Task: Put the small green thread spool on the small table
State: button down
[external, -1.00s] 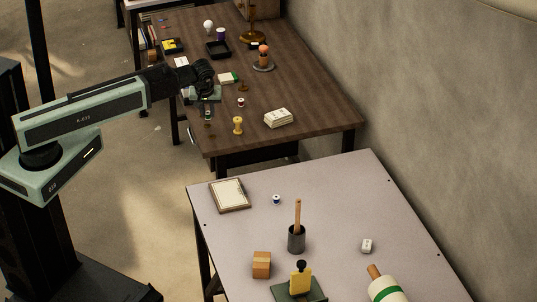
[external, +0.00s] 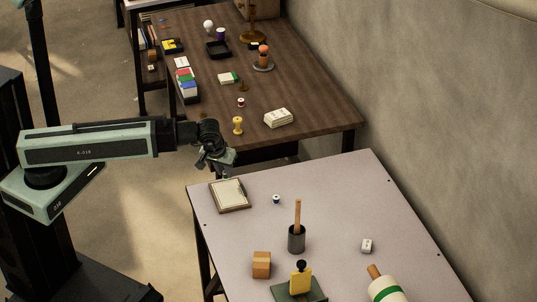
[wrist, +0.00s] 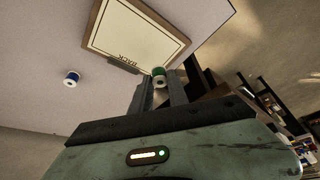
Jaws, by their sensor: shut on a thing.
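The small green thread spool (wrist: 159,72) is between the two fingertips of my gripper (wrist: 160,86) in the wrist view, with its pale end showing. In the external view my gripper (external: 223,171) points down near the far left corner of the light-topped table (external: 330,205), close to the clipboard. The spool is a tiny green spot (external: 226,177) under the fingers there. It looks held above the table's edge; its exact height is hard to tell.
The clipboard (external: 230,195) lies beside my gripper. A blue-and-white spool (external: 276,199) stands to its right. A dark cup with a wooden handle (external: 296,240) and a cardboard box (external: 261,265) stand nearer. The dark wooden table (external: 310,100) behind holds several things.

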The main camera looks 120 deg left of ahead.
jog(key=b, duration=0.2)
send_over(273, 180)
jog(key=d, duration=0.2)
jog(key=shift+a+f, duration=0.2)
jog(key=shift+f, duration=0.45)
notch_tip(273, 180, down, 4)
jog(key=b, duration=0.3)
jog(key=shift+a, duration=0.1)
jog(key=shift+r, duration=0.2)
jog(key=shift+f, duration=0.15)
jog(key=c, duration=1.3)
grip_release()
